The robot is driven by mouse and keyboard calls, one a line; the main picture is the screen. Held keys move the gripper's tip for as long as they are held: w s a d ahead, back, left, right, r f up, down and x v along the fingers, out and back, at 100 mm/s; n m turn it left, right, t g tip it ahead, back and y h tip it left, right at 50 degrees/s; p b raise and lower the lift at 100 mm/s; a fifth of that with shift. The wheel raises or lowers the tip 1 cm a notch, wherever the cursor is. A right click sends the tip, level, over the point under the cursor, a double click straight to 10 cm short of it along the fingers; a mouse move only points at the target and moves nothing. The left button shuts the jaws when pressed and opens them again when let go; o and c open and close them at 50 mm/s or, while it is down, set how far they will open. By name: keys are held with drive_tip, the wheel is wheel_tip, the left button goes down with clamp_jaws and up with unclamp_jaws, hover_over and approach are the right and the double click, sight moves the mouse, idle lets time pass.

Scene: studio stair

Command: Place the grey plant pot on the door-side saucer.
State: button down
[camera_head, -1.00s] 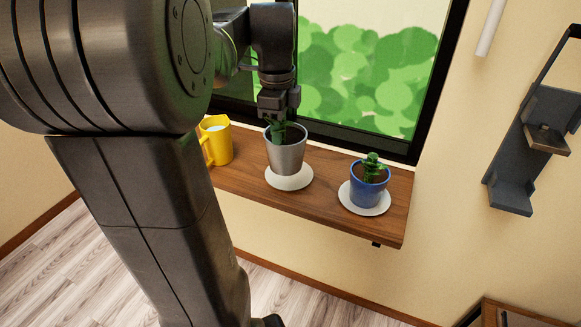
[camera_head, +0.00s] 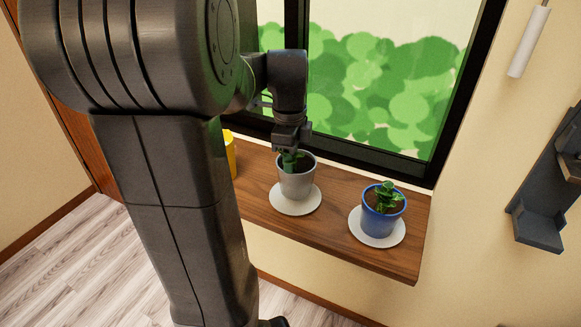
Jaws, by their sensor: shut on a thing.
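The grey plant pot (camera_head: 298,184) holds dark soil and a green plant and stands upright over the middle of a white saucer (camera_head: 283,206). Its base looks on the saucer or just above it; I cannot tell which. My gripper (camera_head: 290,154) points down at the pot's left rim and is shut on it, partly hiding the plant. A blue pot (camera_head: 382,213) with a green plant sits on a second white saucer (camera_head: 370,241) to the right.
Both saucers lie on a wooden sill (camera_head: 335,200) below the window. The dark window frame (camera_head: 350,153) is close behind the gripper. A grey wall bracket (camera_head: 545,200) is at the far right.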

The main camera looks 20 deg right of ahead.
drive_tip(key=shift+f, duration=1.3)
drive_tip(key=shift+f, duration=0.2)
drive_tip(key=c, duration=1.3)
unclamp_jaws()
drive_tip(key=shift+o, duration=0.2)
wheel_tip(320, 180, up, 12)
drive_tip(key=shift+s+a+r, duration=0.15)
